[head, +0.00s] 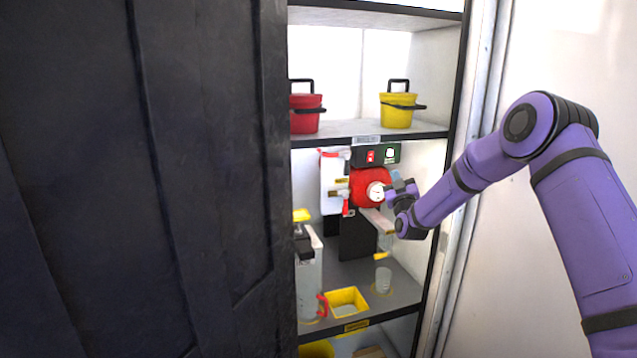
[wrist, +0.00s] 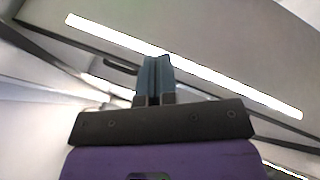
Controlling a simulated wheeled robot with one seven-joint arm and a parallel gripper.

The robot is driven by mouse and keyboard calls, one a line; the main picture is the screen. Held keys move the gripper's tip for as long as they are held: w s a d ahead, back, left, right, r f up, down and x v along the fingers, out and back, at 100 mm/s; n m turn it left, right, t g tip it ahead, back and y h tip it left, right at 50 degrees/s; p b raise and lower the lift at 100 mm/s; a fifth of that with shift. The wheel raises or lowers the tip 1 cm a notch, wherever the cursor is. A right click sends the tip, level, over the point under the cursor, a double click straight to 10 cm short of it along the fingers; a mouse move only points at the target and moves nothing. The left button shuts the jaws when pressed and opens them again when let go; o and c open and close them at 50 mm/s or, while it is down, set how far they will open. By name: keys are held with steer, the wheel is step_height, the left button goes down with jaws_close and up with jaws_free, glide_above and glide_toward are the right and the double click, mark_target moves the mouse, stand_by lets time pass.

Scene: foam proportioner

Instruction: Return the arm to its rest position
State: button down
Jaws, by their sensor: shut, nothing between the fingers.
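My purple arm (head: 470,180) reaches in from the right into the open cabinet. My gripper (head: 402,186) is in front of the red foam proportioner (head: 369,188), just right of its round white gauge (head: 376,192). I cannot tell from this view whether it touches the unit. In the wrist view my gripper (wrist: 154,75) points up toward a bright ceiling light strip, with its fingers together and nothing between them.
A dark door (head: 140,180) fills the left side. A shelf (head: 352,130) above holds a red bucket (head: 306,112) and a yellow bucket (head: 397,110). Below are a yellow square tray (head: 347,302) and a clear cup (head: 383,280). The cabinet's right frame (head: 455,120) is close behind my forearm.

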steer(key=s+a+r+n+g+y, duration=0.1)
steer(key=s+r+g, duration=0.5)
steer(key=r, duration=0.5)
steer(key=s+d+r+m+g+h, duration=0.1)
steer(key=s+r+g, duration=0.15)
steer(key=s, duration=0.45)
steer(key=s+d+r+g+h, duration=0.1)
steer(key=s+r, duration=0.2)
steer(key=s, duration=0.5)
steer(key=s+d+f+m+g, duration=0.1)
steer(key=s+d+g, duration=0.1)
steer(key=s, duration=1.1)
steer(key=s+d+f+m+g, duration=0.1)
steer(key=s+g, duration=0.3)
steer(key=s, duration=0.9)
steer(key=s+d+f+m+g+h, duration=0.1)
steer(key=s+d+f+m+g, duration=0.1)
steer(key=s, duration=1.1)
steer(key=shift+d+m+g, duration=0.35)
steer(key=shift+m+g, duration=0.1)
steer(key=shift+m, duration=0.25)
